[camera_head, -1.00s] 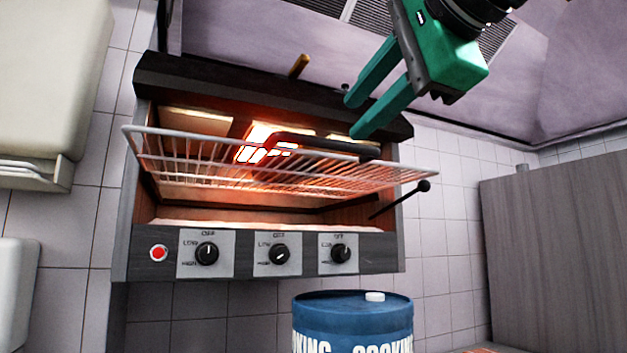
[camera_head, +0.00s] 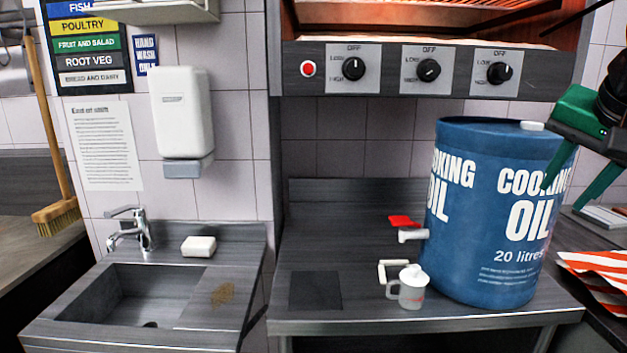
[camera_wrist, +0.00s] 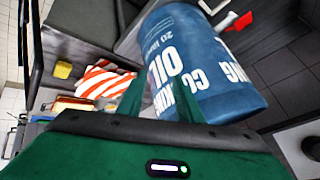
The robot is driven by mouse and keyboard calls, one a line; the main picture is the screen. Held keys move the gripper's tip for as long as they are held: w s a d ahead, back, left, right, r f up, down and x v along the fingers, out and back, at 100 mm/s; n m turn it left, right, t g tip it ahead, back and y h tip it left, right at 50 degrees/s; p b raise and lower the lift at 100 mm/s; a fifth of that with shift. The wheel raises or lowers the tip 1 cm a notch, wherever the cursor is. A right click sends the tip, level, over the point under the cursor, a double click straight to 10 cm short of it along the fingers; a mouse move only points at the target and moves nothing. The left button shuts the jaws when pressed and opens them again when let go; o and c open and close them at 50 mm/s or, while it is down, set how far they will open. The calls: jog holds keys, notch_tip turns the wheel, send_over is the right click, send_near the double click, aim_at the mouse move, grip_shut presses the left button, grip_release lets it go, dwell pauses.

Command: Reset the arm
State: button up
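My green gripper (camera_head: 577,172) is at the right edge of the head view, in front of the right side of the blue cooking oil drum (camera_head: 490,225). Its two fingers are spread apart with nothing seen between them. In the wrist view my gripper (camera_wrist: 160,98) also shows its fingers apart, with the drum (camera_wrist: 205,65) beyond them. I cannot tell from these views whether a finger touches the drum.
The grill (camera_head: 430,72) with its knobs is above the counter (camera_head: 350,250). A small lidded jug (camera_head: 408,292) stands beside the drum's tap. A sink (camera_head: 140,295) is at left, with soap (camera_head: 199,246). Red-striped paper (camera_head: 600,275) lies at right.

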jog(key=s+f+n+g+y, duration=0.1)
jog(key=s+f+g, duration=0.1)
jog(key=s+f, duration=0.3)
jog(key=s+d+f+n+g+y, duration=0.1)
jog(key=s+f, duration=0.4)
jog(key=f, duration=0.8)
jog(key=s+d+f+n+g+y, duration=0.1)
jog(key=s+f, duration=0.4)
jog(key=f, duration=0.5)
jog(key=n+g, duration=0.1)
jog(key=g, duration=0.1)
jog(key=shift+s+n+g, duration=0.4)
jog(key=shift+d, duration=0.1)
jog(key=shift+w+f, duration=0.3)
jog(key=shift+w, duration=0.35)
